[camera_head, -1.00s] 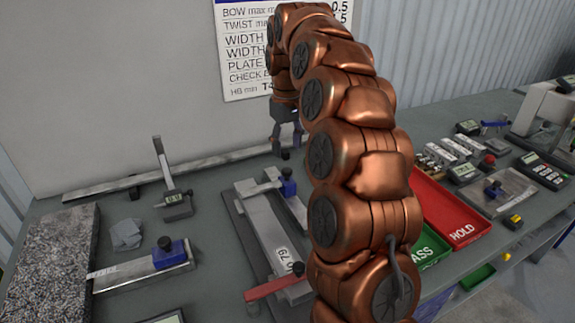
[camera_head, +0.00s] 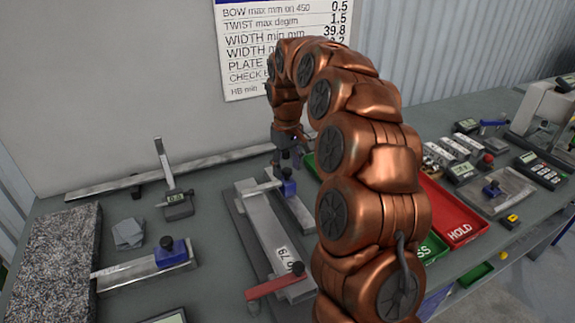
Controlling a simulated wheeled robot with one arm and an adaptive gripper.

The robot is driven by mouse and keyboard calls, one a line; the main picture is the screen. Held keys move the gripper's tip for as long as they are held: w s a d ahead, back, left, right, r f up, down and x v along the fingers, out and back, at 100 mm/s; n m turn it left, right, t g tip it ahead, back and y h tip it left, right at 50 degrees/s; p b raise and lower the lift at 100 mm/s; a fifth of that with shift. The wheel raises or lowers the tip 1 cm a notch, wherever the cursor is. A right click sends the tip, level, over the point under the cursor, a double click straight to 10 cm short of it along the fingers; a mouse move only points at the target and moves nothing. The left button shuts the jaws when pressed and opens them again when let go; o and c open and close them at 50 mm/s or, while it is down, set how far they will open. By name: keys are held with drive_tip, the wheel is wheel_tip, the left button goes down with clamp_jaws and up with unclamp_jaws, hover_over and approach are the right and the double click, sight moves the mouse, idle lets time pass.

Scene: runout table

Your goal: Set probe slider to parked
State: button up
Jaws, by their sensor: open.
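No slider carries a readable name. A blue slider block (camera_head: 288,187) with a dark knob sits on a metal rail in the fixture at the centre. Another blue block with a black knob (camera_head: 172,251) sits on a metal bar at the left, its arm reaching toward the granite block. A third blue one (camera_head: 492,189) is on a plate at the right. My gripper (camera_head: 284,165) points down just above the central blue block. It is open; its fingertips are small and partly overlap the knob, so contact cannot be told.
A long steel bar with a number label (camera_head: 268,235) lies in the fixture, with a red lever (camera_head: 277,287) at its near end. A granite block (camera_head: 50,260) is at the left. Red HOLD tray (camera_head: 455,222) and green tray (camera_head: 432,248) lie right of my arm. A straightedge (camera_head: 190,167) runs along the back.

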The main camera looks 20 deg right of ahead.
clamp_jaws()
idle(0.3)
idle(0.3)
